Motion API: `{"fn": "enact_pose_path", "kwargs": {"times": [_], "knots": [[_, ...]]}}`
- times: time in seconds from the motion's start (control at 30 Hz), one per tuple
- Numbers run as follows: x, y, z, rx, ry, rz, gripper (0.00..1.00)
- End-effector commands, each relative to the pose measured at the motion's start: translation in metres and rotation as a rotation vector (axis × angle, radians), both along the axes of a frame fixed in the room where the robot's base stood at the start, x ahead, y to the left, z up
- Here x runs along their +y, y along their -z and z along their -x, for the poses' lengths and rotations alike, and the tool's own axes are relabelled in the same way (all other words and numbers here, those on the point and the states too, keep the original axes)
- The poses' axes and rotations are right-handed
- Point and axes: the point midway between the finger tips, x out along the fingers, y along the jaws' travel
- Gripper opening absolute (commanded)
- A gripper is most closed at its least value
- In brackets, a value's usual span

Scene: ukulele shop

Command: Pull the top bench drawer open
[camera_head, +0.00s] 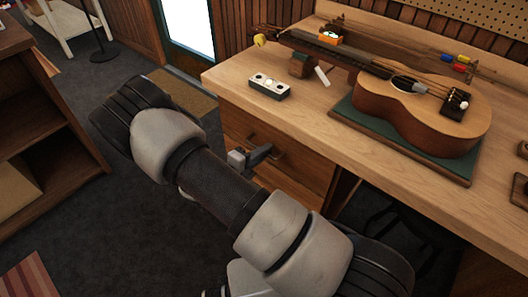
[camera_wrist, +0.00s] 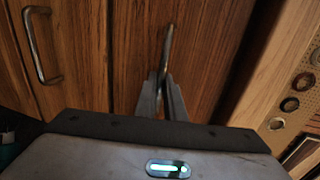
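The wooden bench (camera_head: 300,115) has a top drawer (camera_head: 312,172) under its left end, with a dark metal bar handle (camera_head: 280,155). In the wrist view the top drawer (camera_wrist: 214,50) fills the middle, and its handle (camera_wrist: 168,42) stands upright in the picture. My gripper (camera_wrist: 162,78) is at the near end of this handle. Its two fingers are close together with the bar between their tips. In the head view my gripper (camera_head: 262,155) is in front of the drawer, partly hidden by my arm. No clear gap shows around the drawer front.
A lower drawer handle (camera_wrist: 42,45) shows left in the wrist view. A ukulele (camera_head: 425,108) lies on a green mat (camera_head: 400,145) on the bench, near a small white block (camera_head: 269,86). A wooden shelf (camera_head: 40,130) stands left. Dark floor (camera_head: 95,215) lies between.

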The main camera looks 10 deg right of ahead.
Motion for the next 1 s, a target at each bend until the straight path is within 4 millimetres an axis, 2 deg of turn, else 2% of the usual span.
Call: {"fn": "enact_pose_path", "kwargs": {"times": [0.27,0.47,0.67,1.0], "knots": [[0.002,-0.001,0.001,-0.001,0.000,0.000,0.00],[0.018,-0.001,0.012,0.000,-0.003,0.000,0.00],[0.052,-0.002,0.037,0.001,-0.004,-0.001,0.00],[0.129,0.000,0.093,0.002,-0.005,-0.001,0.00]]}}
